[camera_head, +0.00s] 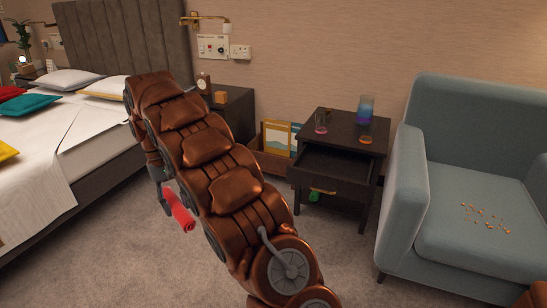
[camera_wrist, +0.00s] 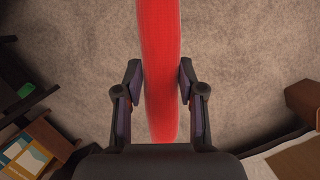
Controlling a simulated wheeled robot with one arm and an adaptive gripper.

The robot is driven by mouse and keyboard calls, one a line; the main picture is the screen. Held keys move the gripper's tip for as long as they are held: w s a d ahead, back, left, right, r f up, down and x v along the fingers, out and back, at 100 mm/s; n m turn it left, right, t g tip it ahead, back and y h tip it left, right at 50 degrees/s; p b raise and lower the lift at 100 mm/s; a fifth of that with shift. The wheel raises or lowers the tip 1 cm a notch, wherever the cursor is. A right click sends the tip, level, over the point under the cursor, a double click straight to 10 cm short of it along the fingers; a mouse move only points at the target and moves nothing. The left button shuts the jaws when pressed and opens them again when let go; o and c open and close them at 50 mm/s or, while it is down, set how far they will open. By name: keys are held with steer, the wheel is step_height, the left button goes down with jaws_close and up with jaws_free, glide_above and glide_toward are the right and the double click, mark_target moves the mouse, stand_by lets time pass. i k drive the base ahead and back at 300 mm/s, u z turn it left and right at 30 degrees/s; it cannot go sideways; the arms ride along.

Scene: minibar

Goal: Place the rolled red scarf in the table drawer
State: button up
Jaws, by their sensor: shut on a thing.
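The rolled red scarf (camera_head: 180,211) hangs in the air over the carpet, left of my arm, in the head view. In the wrist view the scarf (camera_wrist: 160,70) runs from the top edge down between the two fingers of my gripper (camera_wrist: 160,85). My gripper is shut on it near its lower end there. In the head view my arm hides most of the gripper. The small dark table (camera_head: 340,128) stands to the right, and its drawer (camera_head: 333,170) is pulled open. The visible part of the drawer's inside looks empty.
A blue armchair (camera_head: 465,215) with crumbs on its seat stands right of the table. Glasses and a blue-purple vessel (camera_head: 365,108) stand on the tabletop. A wooden crate (camera_head: 268,158) with books is left of the table. A bed (camera_head: 75,140) fills the left side. Carpet in front is clear.

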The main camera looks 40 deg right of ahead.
mark_target(332, 173)
steer(key=u, duration=0.1)
steer(key=i, duration=1.35)
steer(key=z, duration=0.95)
steer(key=i, duration=0.75)
steer(key=z, duration=0.85)
